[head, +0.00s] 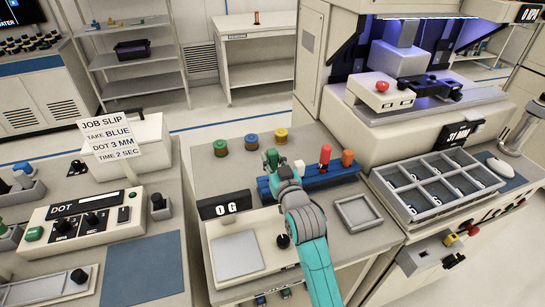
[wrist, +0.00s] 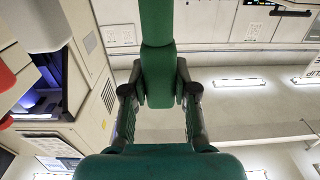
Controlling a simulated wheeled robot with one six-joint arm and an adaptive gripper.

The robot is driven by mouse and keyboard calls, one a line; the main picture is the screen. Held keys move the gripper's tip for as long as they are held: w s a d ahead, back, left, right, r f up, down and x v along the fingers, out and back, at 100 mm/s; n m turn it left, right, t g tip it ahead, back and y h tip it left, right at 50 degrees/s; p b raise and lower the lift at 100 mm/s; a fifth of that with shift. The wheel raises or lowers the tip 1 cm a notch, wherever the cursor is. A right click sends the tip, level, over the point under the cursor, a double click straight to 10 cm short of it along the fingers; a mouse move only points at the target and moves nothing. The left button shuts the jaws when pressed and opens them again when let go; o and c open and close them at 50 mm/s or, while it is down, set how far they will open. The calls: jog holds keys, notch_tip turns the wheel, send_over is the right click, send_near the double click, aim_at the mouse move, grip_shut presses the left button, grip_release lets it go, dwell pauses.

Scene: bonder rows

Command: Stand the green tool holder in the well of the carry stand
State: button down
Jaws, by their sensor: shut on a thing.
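The green tool holder (head: 271,158) is held by my gripper (head: 279,169) at the left end of a blue rack in the head view. In the wrist view it is an upright green body (wrist: 157,75) between the two dark fingers of my gripper (wrist: 158,95), which touch it from both sides.
The blue rack (head: 335,178) bears a red holder (head: 325,156) and an orange one (head: 347,158). Green, blue and yellow spools stand behind. A scale plate (head: 236,256) and an empty grey tray (head: 358,213) lie in front. A small stand (head: 160,207) is at left.

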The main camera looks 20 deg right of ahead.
jog(key=shift+f, duration=0.55)
jog(key=shift+f, duration=0.35)
jog(key=shift+f, duration=0.1)
jog(key=c, duration=0.8)
grip_release()
jog(key=s, duration=1.2)
